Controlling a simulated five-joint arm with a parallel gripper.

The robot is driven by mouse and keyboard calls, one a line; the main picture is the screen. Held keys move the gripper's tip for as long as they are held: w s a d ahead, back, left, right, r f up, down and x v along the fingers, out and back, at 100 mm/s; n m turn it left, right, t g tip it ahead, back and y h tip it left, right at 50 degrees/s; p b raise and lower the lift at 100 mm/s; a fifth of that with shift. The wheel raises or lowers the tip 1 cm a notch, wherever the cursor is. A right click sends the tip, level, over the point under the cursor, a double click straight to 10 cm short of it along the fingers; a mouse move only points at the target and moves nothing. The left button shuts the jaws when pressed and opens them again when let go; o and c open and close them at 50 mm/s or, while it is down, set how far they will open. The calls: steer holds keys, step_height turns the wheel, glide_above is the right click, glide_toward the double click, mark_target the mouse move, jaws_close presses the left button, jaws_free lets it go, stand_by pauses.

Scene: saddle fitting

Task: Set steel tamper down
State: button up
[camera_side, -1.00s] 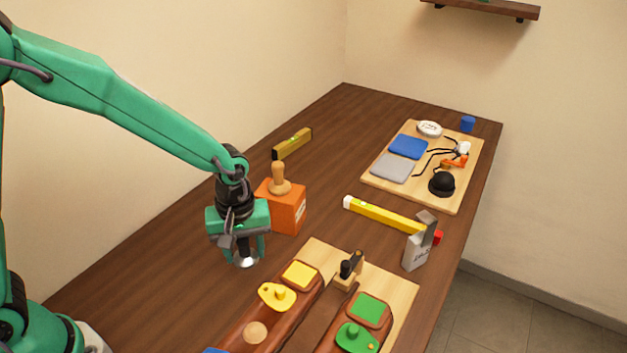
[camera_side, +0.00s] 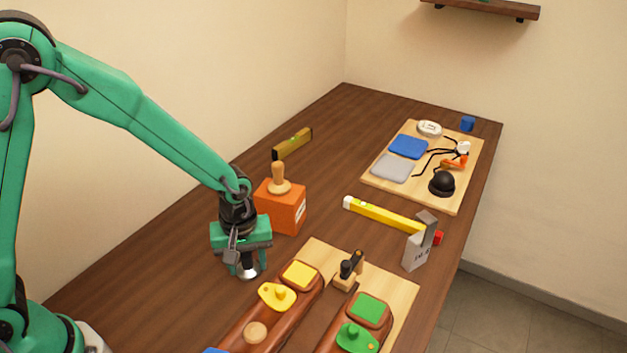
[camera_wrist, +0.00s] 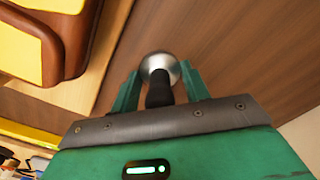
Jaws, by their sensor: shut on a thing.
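The steel tamper (camera_side: 246,272) has a round steel base and a dark handle. My gripper (camera_side: 247,264) is shut on its handle, and the tamper stands about upright with its base low at the wooden table. I cannot tell whether the base touches the table. In the wrist view the steel base (camera_wrist: 160,67) shows between the two green fingers of my gripper (camera_wrist: 158,88), with the dark handle running back toward the palm. The fingers hide part of the handle in the side view.
Right of the tamper, a light board (camera_side: 398,283) bears brown saddle parts with a yellow pad (camera_side: 300,273) and a green pad (camera_side: 368,308). Behind stands an orange box (camera_side: 279,207) with a wooden-handled stamp. Bare table (camera_side: 170,275) lies to the left.

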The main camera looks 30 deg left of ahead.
steer(key=shift+f, duration=0.1)
steer(key=o, duration=1.2)
step_height(320, 180, up, 11)
steer(key=shift+r, duration=0.65)
